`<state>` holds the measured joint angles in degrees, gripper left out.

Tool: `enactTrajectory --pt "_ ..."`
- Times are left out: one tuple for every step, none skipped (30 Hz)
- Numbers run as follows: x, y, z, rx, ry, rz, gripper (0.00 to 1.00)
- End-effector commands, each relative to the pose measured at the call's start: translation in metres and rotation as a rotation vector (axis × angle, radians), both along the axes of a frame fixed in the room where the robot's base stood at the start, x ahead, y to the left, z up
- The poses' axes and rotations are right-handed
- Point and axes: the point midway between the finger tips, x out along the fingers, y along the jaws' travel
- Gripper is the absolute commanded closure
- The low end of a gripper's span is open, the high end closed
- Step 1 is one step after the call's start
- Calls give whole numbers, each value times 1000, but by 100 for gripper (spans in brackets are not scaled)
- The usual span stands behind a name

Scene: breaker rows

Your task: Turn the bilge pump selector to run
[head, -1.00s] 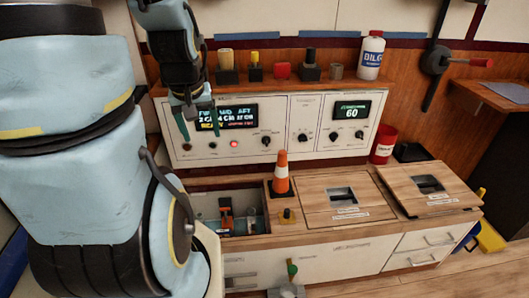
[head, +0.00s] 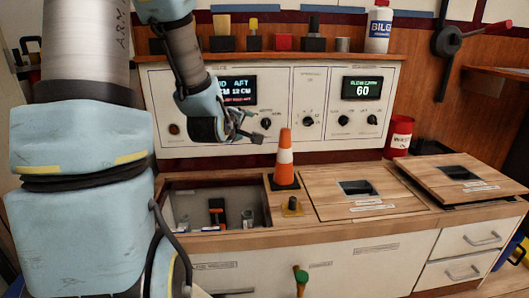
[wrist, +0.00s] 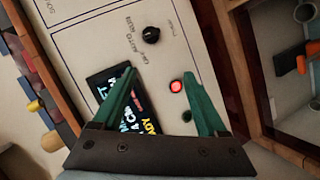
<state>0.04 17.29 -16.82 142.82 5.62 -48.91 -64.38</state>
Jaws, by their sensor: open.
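The bilge pump selector is a round black knob (wrist: 151,35) on the white panel, with OFF, AUTO and RUN printed beside it in the wrist view. A small pale mark shows on the knob, but I cannot tell which label it points at. The knob (head: 266,123) also shows in the head view, right of the left display. My gripper (head: 256,126) is open and empty, close to that knob. In the wrist view its two green fingers (wrist: 159,72) are spread, and the knob lies beyond their tips, not between them.
A red lit lamp (wrist: 176,86) and a display (wrist: 112,92) lie behind my fingers in the wrist view. An orange cone (head: 285,157) stands on the counter below the panel. An open compartment (head: 180,230) is at its left. Several items stand on the shelf (head: 300,56) above.

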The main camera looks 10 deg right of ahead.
Motion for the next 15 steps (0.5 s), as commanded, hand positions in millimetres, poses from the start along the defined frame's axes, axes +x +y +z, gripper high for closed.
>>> enactTrajectory --pt "3 -6 -28 -64 -23 6 24" --pt "5 -9 -32 -107 -38 10 24" --pt "8 -13 -37 -163 -58 14 24" --pt "9 -16 -41 -203 -72 16 24" --pt "10 -19 -44 -243 -84 17 24" --pt "11 -22 -47 -292 -99 18 24" --pt "12 -24 -49 -327 -110 18 24" --pt "12 -26 -50 -358 -119 18 24" --pt "12 -28 -52 -395 -129 17 24" --pt "13 -30 -53 -417 -135 16 24" --pt "13 -31 -53 -440 -142 15 24" --pt "13 -32 -53 -461 -147 15 24" --pt "13 -32 -52 -474 -151 14 24" --pt "13 -33 -52 -484 -155 14 24" --pt "14 -33 -51 -493 -156 13 24"
